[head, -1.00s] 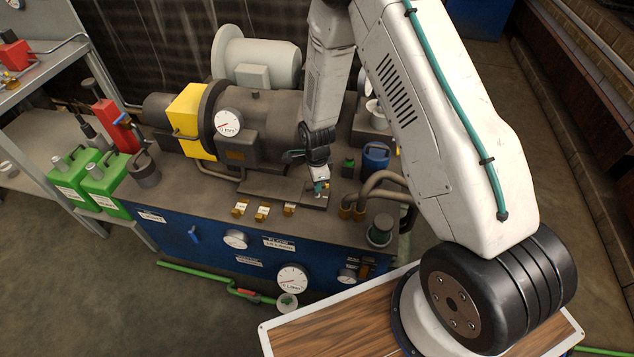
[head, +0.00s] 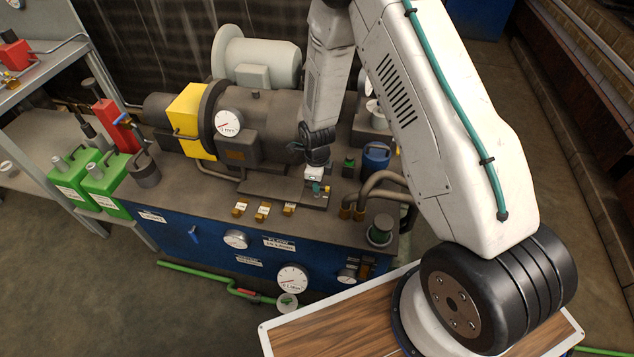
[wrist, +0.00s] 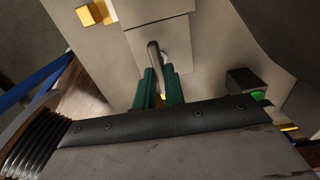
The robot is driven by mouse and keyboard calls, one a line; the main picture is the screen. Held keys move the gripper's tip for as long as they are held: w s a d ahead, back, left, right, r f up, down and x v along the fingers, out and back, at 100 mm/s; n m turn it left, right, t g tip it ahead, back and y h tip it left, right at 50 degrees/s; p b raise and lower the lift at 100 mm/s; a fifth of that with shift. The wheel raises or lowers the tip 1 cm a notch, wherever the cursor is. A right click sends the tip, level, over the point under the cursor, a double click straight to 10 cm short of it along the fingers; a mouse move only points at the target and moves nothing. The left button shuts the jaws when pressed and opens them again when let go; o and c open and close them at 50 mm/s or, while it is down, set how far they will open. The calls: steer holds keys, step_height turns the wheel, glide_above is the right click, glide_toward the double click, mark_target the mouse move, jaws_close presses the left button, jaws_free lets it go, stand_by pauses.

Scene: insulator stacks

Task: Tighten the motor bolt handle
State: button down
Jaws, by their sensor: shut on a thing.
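The motor bolt handle (wrist: 153,54) is a slim grey metal bar on a pale grey plate in the wrist view. My gripper (wrist: 158,76) has green fingers, one on each side of the handle's near end, and is shut on it. The handle's far end sticks out beyond the fingertips. In the head view my gripper (head: 317,187) is low at the right front of the dark motor (head: 262,118), over its base plate (head: 262,188). The handle is too small and covered there to make out.
Several brass blocks (head: 262,211) line the bench's front edge. A blue canister (head: 376,157) and bent pipes (head: 382,187) stand close to the right of my gripper. The yellow box (head: 186,118) and green jerrycans (head: 105,183) are further left.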

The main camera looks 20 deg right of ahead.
steer(key=c, duration=1.5)
jaws_free()
steer(key=shift+r, duration=0.1)
step_height(320, 180, up, 8)
steer(key=shift+f, duration=0.15)
